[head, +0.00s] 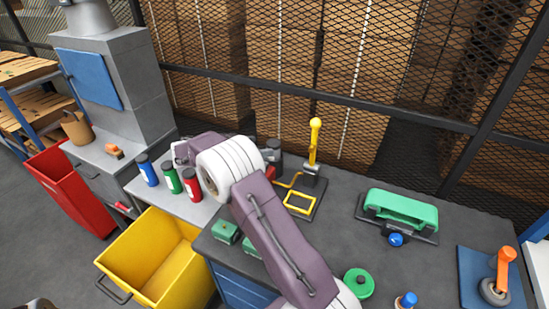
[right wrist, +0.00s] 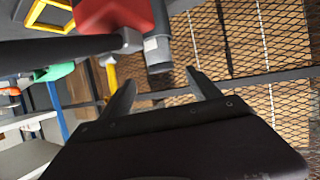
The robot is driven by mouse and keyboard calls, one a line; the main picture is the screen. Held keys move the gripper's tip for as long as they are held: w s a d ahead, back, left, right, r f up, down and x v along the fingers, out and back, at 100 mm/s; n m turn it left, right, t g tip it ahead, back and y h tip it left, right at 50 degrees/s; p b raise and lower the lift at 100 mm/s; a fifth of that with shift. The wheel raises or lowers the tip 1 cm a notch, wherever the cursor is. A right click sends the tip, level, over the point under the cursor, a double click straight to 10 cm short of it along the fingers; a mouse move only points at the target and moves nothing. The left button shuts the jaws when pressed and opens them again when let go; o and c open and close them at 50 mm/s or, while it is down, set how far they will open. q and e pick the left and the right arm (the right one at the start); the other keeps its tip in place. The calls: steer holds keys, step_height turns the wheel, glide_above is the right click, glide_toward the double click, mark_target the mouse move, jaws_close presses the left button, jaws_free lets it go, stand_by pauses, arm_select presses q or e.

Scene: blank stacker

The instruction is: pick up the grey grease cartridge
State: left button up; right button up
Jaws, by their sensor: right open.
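The grey grease cartridge (head: 274,149) stands upright on the dark bench, partly hidden behind my right arm, with a red part (head: 270,172) beside it. In the right wrist view, which is nearly upside down, the grey cartridge (right wrist: 157,50) shows its end in line with the gap between my right fingers. The red body (right wrist: 113,15) is close on its left there. My right gripper (right wrist: 161,79) is open, with nothing held; I cannot tell how far its tips are from the cartridge. In the head view my arm hides these fingers. My left gripper is out of view.
Blue (head: 147,170), green (head: 172,178) and red (head: 192,184) cartridges stand left of my arm. A yellow-handled lever (head: 314,145) stands just right of the grey cartridge. A green press (head: 401,209) is farther right. A mesh fence (head: 330,90) closes the back.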

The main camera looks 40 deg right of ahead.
mark_target(269, 145)
steer(key=shift+d+f, duration=0.15)
steer(key=shift+d, duration=0.6)
steer(key=shift+w+f, duration=0.1)
steer(key=shift+f, duration=0.05)
steer(key=shift+d+p, duration=0.3)
steer(key=shift+p, duration=0.15)
steer(key=p+x, duration=0.1)
steer(key=x, duration=0.3)
steer(key=shift+f, duration=0.15)
steer(key=shift+d+f, duration=0.1)
steer(key=shift+d, duration=0.1)
steer(key=shift+w+a, duration=0.1)
steer(key=shift+a, duration=0.05)
steer(key=shift+c, duration=0.5)
steer(key=shift+a, duration=0.1)
steer(key=c, duration=0.5)
jaws_close()
